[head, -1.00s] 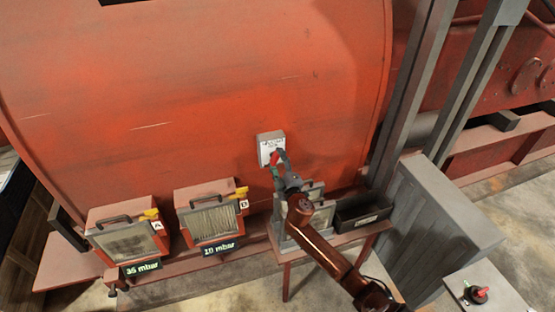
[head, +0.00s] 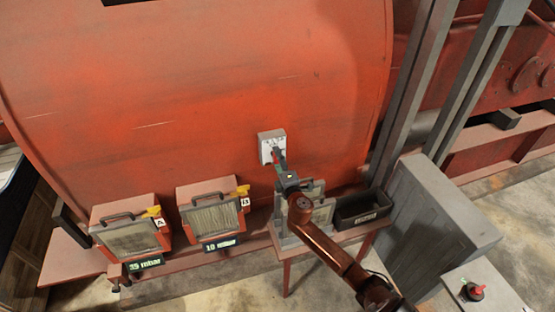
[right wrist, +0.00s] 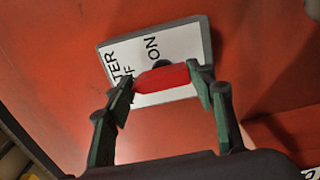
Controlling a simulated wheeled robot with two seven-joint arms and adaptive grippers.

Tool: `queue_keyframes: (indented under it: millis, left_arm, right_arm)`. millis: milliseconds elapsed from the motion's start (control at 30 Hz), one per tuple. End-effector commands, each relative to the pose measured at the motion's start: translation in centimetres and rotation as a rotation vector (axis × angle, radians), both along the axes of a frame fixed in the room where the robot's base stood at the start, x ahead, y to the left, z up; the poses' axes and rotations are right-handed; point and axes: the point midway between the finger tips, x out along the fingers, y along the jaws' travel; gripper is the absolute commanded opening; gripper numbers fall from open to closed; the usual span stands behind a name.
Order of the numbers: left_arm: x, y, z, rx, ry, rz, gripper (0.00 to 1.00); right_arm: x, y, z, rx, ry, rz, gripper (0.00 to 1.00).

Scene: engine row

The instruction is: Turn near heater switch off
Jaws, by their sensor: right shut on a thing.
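The heater switch is a small grey box with a white label (head: 270,139), fixed to the red tank wall in the head view. In the head view the gripper mostly hides the handle. I cannot tell which mark the handle points to. My left gripper is not in view.
Two red panel heaters (head: 129,236) (head: 213,212) stand on the ledge at left, with pressure signs below. A black bin (head: 362,209) is on the stand beside my right arm. A grey box with a red knob (head: 473,291) is at bottom right.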

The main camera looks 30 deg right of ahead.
Motion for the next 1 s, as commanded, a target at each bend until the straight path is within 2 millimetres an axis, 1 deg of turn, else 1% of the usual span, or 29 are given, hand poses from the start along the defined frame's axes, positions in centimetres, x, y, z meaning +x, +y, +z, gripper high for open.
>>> queue_keyframes:
  millis: [233, 267, 500, 833, 933, 1000]
  left_arm:
    - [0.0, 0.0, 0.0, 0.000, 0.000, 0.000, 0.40]
    - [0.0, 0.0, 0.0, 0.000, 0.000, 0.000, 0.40]
    - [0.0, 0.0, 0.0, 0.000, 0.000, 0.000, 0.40]
    - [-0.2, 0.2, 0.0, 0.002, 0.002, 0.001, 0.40]
    - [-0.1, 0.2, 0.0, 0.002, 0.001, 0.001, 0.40]
    - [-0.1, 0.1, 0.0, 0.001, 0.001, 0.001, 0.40]
  right_arm:
    - [0.0, 0.0, -0.2, -0.003, 0.003, 0.001, 0.26]
    - [0.0, 0.0, -0.2, -0.003, 0.003, 0.001, 0.51]
    - [0.0, 0.0, -0.1, -0.002, 0.001, 0.000, 0.67]
    - [-0.3, 0.1, -0.1, -0.001, 0.001, 0.000, 0.68]
    - [-1.2, 0.3, -0.1, -0.001, 0.001, 0.000, 0.68]
    - [-2.3, 0.6, -0.1, -0.001, 0.001, 0.001, 0.68]
